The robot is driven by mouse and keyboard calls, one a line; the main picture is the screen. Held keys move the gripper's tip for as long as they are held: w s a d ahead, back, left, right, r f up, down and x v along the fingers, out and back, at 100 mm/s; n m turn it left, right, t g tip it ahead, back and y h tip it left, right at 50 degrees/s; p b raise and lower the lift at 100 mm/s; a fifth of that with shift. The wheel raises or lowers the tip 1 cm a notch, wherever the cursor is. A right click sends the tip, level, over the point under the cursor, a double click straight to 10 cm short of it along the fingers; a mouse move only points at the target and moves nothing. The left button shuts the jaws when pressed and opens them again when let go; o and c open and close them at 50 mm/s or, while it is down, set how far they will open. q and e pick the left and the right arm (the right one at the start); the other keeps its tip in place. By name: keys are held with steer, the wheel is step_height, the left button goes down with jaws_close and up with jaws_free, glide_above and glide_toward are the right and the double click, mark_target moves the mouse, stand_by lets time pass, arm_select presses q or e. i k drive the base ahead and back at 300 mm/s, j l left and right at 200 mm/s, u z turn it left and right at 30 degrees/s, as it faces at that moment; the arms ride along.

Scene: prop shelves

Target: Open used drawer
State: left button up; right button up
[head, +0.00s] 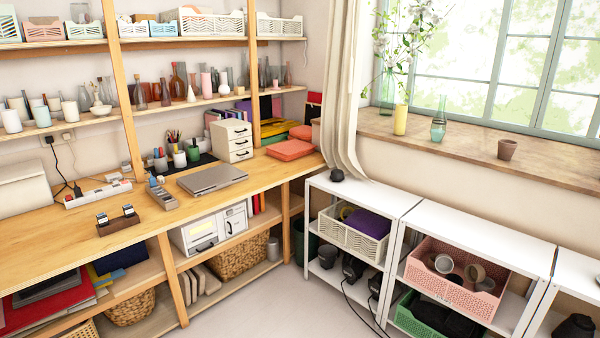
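A small white drawer unit (232,141) stands on the wooden desk near the corner. It has several stacked drawers with dark handles, and they look shut. A second white unit (212,229) sits on the shelf under the desk, with dark handles on its front panels; these also look shut. I cannot read any label, so I cannot tell which drawer is the used one. Neither of my grippers is in view.
The desk (120,220) holds a closed laptop (212,178), a power strip (98,193) and pen cups. White metal shelves (365,199) with baskets stand along the window wall.

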mark_target(235, 132)
steer(key=i, duration=2.95)
steer(key=z, duration=0.05)
